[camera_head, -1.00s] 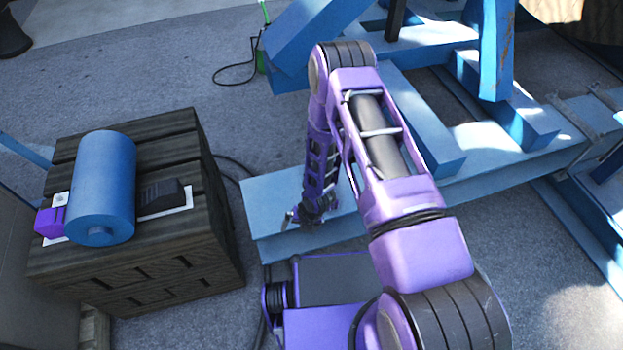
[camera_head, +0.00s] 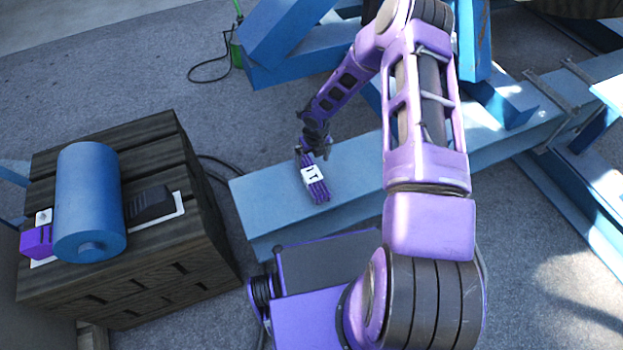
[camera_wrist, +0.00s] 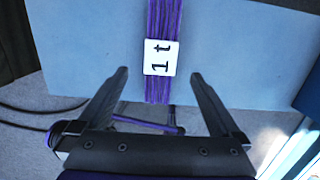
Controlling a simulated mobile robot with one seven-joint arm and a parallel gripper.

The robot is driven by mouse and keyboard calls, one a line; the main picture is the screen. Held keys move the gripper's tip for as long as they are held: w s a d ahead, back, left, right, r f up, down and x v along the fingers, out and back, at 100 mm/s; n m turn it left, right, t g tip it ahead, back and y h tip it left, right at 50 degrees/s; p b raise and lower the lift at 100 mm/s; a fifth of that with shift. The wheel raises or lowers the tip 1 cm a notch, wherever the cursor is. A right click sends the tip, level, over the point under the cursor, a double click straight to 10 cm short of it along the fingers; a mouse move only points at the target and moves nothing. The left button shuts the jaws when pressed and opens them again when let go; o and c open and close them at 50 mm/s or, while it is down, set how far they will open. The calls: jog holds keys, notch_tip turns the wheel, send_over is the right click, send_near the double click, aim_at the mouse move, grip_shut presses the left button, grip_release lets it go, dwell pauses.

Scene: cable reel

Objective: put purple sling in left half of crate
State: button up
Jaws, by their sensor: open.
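The purple sling (camera_head: 320,193) is a bundle of strands with a white "1 t" label, lying on the pale blue beam (camera_head: 250,200). In the wrist view the sling (camera_wrist: 165,18) runs up and down the picture. My gripper (camera_head: 315,140) is at the sling's far end in the head view. In the wrist view my gripper (camera_wrist: 159,74) is open, one finger on each side of the sling, with gaps to both. The dark wooden crate (camera_head: 165,262) stands at the left; its slatted top shows, but its inside is hidden.
On the crate's top are a blue cylinder (camera_head: 88,205), a purple block (camera_head: 37,241) at its left and a black block (camera_head: 151,203) at its right. Blue steel framework (camera_head: 470,65) stands behind and right. Grey floor lies between crate and beam.

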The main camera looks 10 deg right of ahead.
aim_at(312, 174)
jog(key=f, duration=0.6)
jog(key=w+f+b, duration=0.1)
jog(key=f, duration=0.2)
jog(key=shift+f, duration=0.4)
grip_shut()
